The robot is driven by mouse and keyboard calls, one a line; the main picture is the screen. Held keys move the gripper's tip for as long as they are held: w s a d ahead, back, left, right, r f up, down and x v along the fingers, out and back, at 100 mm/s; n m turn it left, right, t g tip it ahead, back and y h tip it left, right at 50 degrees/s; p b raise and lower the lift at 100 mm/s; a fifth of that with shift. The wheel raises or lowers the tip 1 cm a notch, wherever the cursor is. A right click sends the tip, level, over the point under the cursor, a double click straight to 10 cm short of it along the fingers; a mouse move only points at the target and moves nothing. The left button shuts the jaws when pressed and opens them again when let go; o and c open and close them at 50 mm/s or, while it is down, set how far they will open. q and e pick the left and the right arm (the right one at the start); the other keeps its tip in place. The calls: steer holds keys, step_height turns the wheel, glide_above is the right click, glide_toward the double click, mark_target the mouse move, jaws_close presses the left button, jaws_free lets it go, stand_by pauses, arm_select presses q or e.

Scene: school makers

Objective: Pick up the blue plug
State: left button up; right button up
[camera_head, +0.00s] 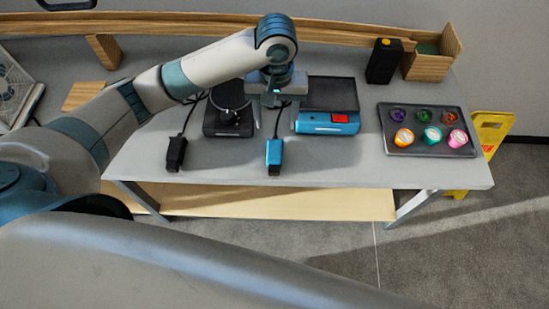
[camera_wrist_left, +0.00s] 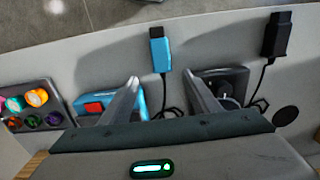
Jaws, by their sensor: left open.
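The blue plug (camera_head: 274,153) lies on the grey table near its front edge, its cord running back under my left gripper. It also shows in the left wrist view (camera_wrist_left: 160,52), just beyond the fingertips and roughly centred between them. My left gripper (camera_head: 276,124) is above the table behind the plug, fingers pointing down, open and empty. Its two fingers (camera_wrist_left: 160,80) stand apart in the left wrist view. My right gripper is not in view.
A black plug (camera_head: 176,153) lies left of the blue one. Behind stand a black device (camera_head: 227,124) and a blue device with a red switch (camera_head: 325,124). A dark tray (camera_head: 388,141) with several colourful tubs sits at right. The table front between blue plug and tray is clear.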

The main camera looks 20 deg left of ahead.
arm_select(q)
steer(key=p, duration=0.1)
glide_above(275, 147)
step_height(275, 147, down, 8)
steer(key=shift+w+f, duration=0.15)
steer(key=shift+f, duration=0.1)
steer(key=shift+p, duration=0.3)
steer(key=shift+f+p, duration=0.45)
steer(key=shift+f, duration=0.25)
step_height(275, 147, down, 2)
steer(key=shift+f+p, duration=0.15)
steer(key=shift+p, duration=0.25)
steer(key=shift+f, duration=0.75)
steer(key=shift+c, duration=0.7)
steer(key=c, duration=1)
steer(key=shift+c, duration=0.2)
